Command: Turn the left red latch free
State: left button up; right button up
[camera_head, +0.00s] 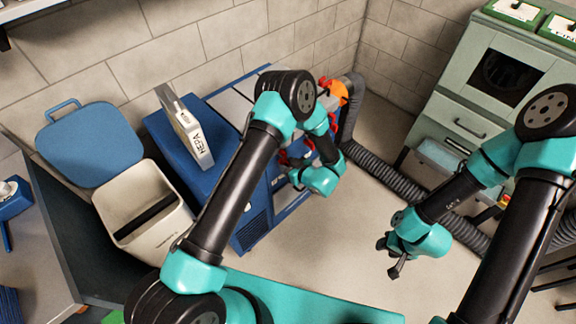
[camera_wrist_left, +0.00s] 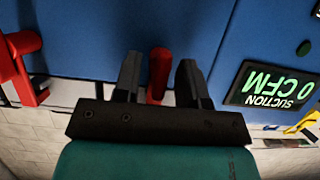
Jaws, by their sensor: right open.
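My left gripper (camera_head: 288,168) is at the front of the blue machine (camera_head: 262,215), where red latch parts show beside it. In the left wrist view, a red latch (camera_wrist_left: 158,72) stands between the two fingers of my left gripper (camera_wrist_left: 158,78), on the machine's blue face. The fingers are apart, with a gap visible on each side of the latch. A second red latch (camera_wrist_left: 22,68) is at the left edge of that view, outside the fingers. My right gripper (camera_head: 390,258) hangs open and empty over the floor.
An upside-down suction display (camera_wrist_left: 278,88) reading 0 CFM is right of my left fingers. A HEPA filter (camera_head: 190,135) stands on the machine. An open bin (camera_head: 118,193) is to its left. A grey hose (camera_head: 385,180) runs along the floor toward a green cabinet (camera_head: 465,100).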

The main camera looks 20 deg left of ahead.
pick_arm(q)
grip_shut()
dwell(0.3)
jog(key=shift+n, duration=0.3)
jog(key=shift+s+n+t+h, duration=0.2)
jog(key=shift+n+t+h, duration=0.1)
jog(key=shift+n+t, duration=0.65)
jog(key=shift+s+a+f+n+t, duration=0.15)
jog(key=shift+n+t, duration=0.75)
jog(key=shift+n, duration=0.95)
jog(key=shift+f+n+t, duration=0.15)
jog(key=shift+n+t, duration=0.8)
jog(key=shift+n, duration=0.9)
jog(key=shift+s+a+f+n+t, duration=0.15)
jog(key=shift+n+t, duration=0.75)
jog(key=shift+n, duration=0.95)
jog(key=shift+w+d, duration=0.1)
